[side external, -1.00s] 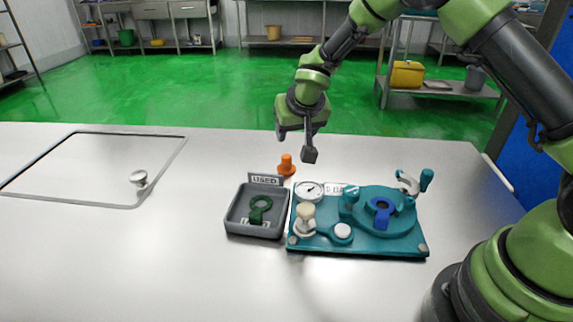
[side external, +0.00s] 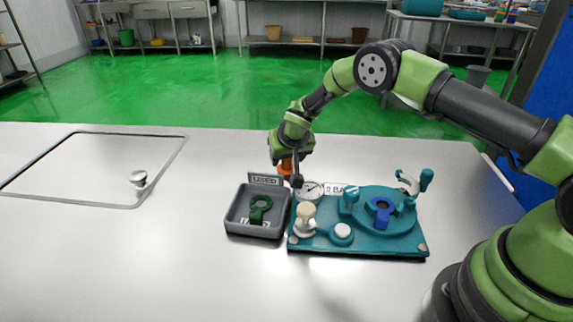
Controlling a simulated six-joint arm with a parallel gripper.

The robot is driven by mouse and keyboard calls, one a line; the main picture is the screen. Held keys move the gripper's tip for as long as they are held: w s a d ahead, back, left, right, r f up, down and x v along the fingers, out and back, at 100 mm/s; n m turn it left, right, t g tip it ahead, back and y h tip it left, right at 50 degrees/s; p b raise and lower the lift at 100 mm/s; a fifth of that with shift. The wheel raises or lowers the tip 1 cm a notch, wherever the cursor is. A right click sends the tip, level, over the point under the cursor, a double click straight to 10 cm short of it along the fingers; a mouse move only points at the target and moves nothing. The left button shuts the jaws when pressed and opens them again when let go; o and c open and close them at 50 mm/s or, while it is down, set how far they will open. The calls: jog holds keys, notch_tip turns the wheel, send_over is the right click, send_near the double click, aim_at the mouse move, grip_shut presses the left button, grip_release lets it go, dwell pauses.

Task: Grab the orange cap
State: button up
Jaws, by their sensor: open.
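The orange cap (side external: 286,167) stands on the steel table behind the grey tray and the teal fixture. My gripper (side external: 285,172) is down at the cap, with its fingers pointing downward and one finger on either side of it as seen in the side view. The jaws are open. The gripper hides part of the cap, and I cannot tell whether a finger touches it.
A grey tray (side external: 232,219) labelled USED holds a green ring-shaped part (side external: 260,209). Beside it is a teal fixture (side external: 375,243) with a gauge, knobs and a blue ring part (side external: 382,212). The table's left has a framed panel (side external: 75,202) with a knob.

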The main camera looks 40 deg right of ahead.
jog(key=shift+w+d+f, duration=0.1)
jog(key=shift+w+f, duration=0.05)
jog(key=shift+f, duration=0.2)
grip_shut()
